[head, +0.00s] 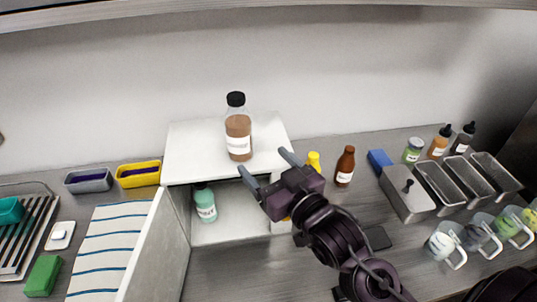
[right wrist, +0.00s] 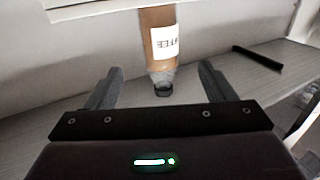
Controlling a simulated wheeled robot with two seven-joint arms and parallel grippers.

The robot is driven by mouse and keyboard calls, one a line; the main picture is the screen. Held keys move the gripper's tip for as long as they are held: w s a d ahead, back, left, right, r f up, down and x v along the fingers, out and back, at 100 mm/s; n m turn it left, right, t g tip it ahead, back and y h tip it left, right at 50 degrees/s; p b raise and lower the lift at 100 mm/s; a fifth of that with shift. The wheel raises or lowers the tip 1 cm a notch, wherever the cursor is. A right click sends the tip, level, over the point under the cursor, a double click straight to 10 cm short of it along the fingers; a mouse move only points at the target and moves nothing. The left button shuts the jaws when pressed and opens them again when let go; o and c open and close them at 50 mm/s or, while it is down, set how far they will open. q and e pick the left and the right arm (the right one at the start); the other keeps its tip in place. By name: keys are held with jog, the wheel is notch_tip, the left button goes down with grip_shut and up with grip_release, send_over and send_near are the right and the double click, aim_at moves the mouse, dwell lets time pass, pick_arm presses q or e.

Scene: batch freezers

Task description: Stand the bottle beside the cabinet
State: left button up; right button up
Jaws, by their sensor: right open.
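A clear bottle with brown contents, a white label and a black cap (head: 238,128) stands upright on top of the white cabinet (head: 187,150). My right gripper (head: 263,161) is open and empty, just to the right and front of the bottle, its fingers pointing toward it. In the right wrist view the bottle (right wrist: 160,45) appears upside down, ahead and between the two open fingers (right wrist: 160,72), with no finger touching it. The cabinet door is open toward the front left. My left gripper is not in view.
A teal bottle (head: 205,203) stands inside the cabinet. Right of it are a yellow-capped bottle (head: 314,160), a brown bottle (head: 345,167), a blue block (head: 379,161) and metal bins (head: 408,196). A striped towel (head: 104,255) lies left of the door.

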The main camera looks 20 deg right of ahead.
aim_at(245, 125)
jog(key=w+r+b, duration=0.1)
jog(key=b, duration=0.1)
jog(key=w+r+b, duration=0.1)
jog(key=b, duration=0.2)
jog(key=w+r+b, duration=0.2)
jog(key=shift+w+a+r, duration=0.1)
jog(key=shift+a, duration=0.2)
jog(key=shift+d+r, duration=0.15)
jog(key=shift+r, duration=0.1)
jog(key=shift+w+r+b, duration=0.2)
jog(key=shift+w+b, duration=0.1)
jog(key=shift+w, duration=0.25)
jog(key=shift+x, duration=0.8)
jog(key=x, duration=0.1)
jog(key=p+x, duration=0.1)
jog(key=x, duration=0.2)
jog(key=shift+w+a+f, duration=0.25)
jog(key=shift+a, duration=0.15)
jog(key=shift+w+f, duration=0.1)
jog(key=shift+w, duration=0.2)
jog(key=shift+s, duration=0.15)
jog(key=c, duration=1.4)
